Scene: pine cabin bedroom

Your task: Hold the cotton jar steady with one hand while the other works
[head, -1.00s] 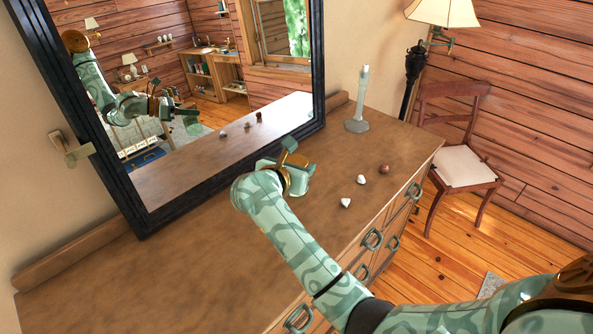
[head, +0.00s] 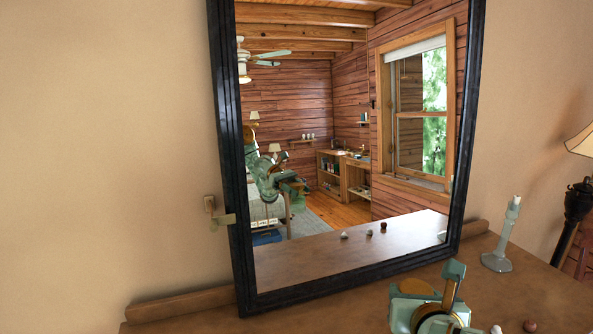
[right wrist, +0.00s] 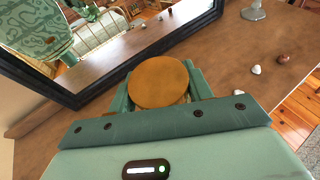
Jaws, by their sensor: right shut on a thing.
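The cotton jar (right wrist: 158,83) shows from above in the right wrist view as a round orange-brown lid, with a little of a pale body below it. My right gripper (right wrist: 160,92) is shut around the jar, one finger on each side. In the head view my right gripper (head: 430,285) is low in the picture, over the dresser top in front of the mirror; I cannot clearly make out the jar there. My left gripper is not in view.
A large dark-framed mirror (head: 228,170) stands on the wooden dresser top (head: 350,312) and reflects the room. A pale green candlestick-like stand (head: 497,258) is at the right. Small white stones (right wrist: 256,69) and a brown ball (right wrist: 283,59) lie right of the jar.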

